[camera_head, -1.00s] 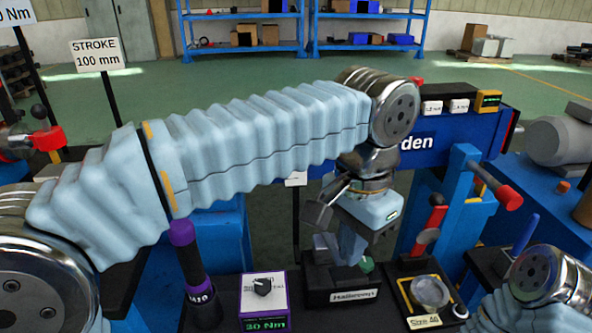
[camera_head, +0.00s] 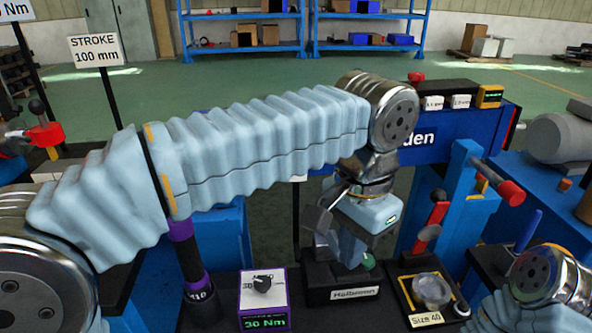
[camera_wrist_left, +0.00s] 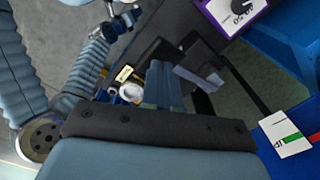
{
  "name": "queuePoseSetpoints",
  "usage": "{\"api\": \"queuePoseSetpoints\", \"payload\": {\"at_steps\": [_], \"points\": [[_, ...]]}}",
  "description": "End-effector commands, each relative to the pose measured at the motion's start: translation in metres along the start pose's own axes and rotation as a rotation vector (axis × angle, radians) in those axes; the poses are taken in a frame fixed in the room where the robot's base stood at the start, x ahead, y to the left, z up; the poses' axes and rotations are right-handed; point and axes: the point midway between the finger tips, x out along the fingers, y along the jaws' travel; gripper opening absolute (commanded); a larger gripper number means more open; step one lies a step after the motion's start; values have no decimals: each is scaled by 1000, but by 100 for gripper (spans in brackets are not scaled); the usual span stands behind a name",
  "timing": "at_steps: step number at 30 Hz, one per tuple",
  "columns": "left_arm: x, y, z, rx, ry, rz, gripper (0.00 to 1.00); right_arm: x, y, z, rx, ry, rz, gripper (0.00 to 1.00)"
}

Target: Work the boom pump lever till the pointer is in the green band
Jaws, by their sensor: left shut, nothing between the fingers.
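My left gripper (camera_head: 346,250) is shut and empty, pointing down over the black holder (camera_head: 340,292) on the dark tabletop. In the left wrist view its fingers (camera_wrist_left: 163,85) are together. A red-handled lever (camera_head: 510,192) stands on the blue frame to the right, apart from my gripper. Another red-handled piece (camera_head: 436,218) stands just right of the gripper. I cannot tell which one is the boom pump lever. A white card with a green and red band (camera_wrist_left: 289,136) shows in the left wrist view; its pointer is too small to read.
A purple-topped tool (camera_head: 187,255) stands left of a torque box (camera_head: 263,300) reading 30 Nm. A "Size 40" tray (camera_head: 428,318) lies right of the holder. A blue boom (camera_head: 465,135) crosses behind. A "STROKE 100 mm" sign (camera_head: 95,50) stands at left.

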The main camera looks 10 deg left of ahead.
Motion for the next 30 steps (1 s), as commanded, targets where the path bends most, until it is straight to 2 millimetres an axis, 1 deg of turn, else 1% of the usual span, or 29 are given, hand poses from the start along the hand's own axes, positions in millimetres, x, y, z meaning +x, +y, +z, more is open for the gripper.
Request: {"api": "queuePoseSetpoints", "payload": {"at_steps": [1, 19, 30], "points": [[7, 0, 0, 0, -1, 0, 0, 5, 2, 0, 1, 0, 0, 43], [49, 0, 0, -1, -1, 0, 0, 33, 15, 0, 5, 4, 4, 43], [75, -1, 0, -1, -1, -1, 0, 48, 26, -3, 13, 12, 12, 43]]}}
